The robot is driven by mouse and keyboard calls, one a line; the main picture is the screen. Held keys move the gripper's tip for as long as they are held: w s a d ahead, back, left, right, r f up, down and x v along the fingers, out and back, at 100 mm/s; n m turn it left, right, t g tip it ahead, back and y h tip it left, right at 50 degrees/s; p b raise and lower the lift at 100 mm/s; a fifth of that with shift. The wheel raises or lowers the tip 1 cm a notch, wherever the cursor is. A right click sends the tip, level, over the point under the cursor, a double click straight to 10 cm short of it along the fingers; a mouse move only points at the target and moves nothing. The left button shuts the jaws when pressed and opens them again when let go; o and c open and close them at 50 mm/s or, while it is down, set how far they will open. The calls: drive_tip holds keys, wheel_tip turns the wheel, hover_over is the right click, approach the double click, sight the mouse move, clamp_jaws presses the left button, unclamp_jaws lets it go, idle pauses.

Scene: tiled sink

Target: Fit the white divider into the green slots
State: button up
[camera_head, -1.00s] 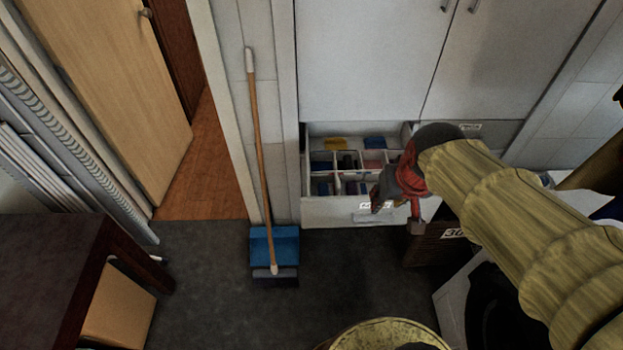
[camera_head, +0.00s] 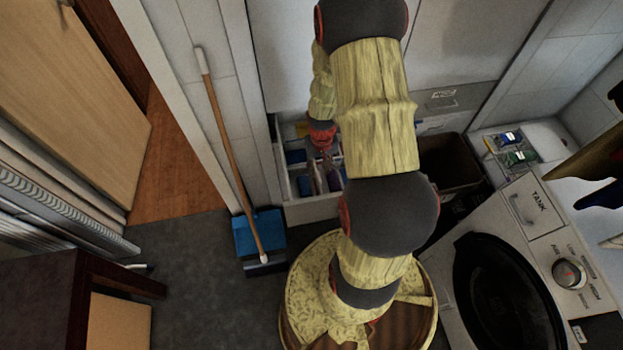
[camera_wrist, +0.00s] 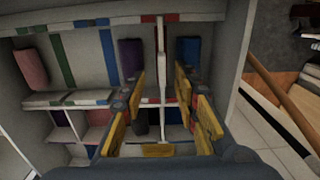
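My gripper (camera_head: 322,178) reaches down into the open drawer (camera_head: 312,209). In the wrist view my gripper (camera_wrist: 160,76) is open, with a yellow-padded finger on either side of a thin white divider (camera_wrist: 161,42). Neither finger clearly touches the divider. The divider stands in line with red marks on the drawer's far wall and on the cross wall. Green slot marks are on the far wall (camera_wrist: 80,24) and on the cross wall (camera_wrist: 69,95), left of the divider. A green stripe (camera_wrist: 62,60) runs between them. The divider's lower part is hard to make out.
A pink block (camera_wrist: 30,67), a purple block (camera_wrist: 131,56) and a blue block (camera_wrist: 188,51) lie in the drawer's compartments. Smaller compartments lie beyond the cross wall, with a dark cylinder (camera_wrist: 140,124). A broom (camera_head: 228,150) leans left of the drawer; a bin (camera_head: 450,160) stands right.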

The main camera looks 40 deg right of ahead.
sight(319, 176)
drive_tip(key=f, duration=0.2)
drive_tip(key=f+b, duration=0.1)
drive_tip(key=f, duration=0.1)
drive_tip(key=f+b, duration=0.1)
drive_tip(key=f, duration=0.1)
drive_tip(key=shift+w+f, duration=0.15)
drive_tip(key=shift+w, duration=0.1)
drive_tip(key=shift+c, duration=1)
clamp_jaws()
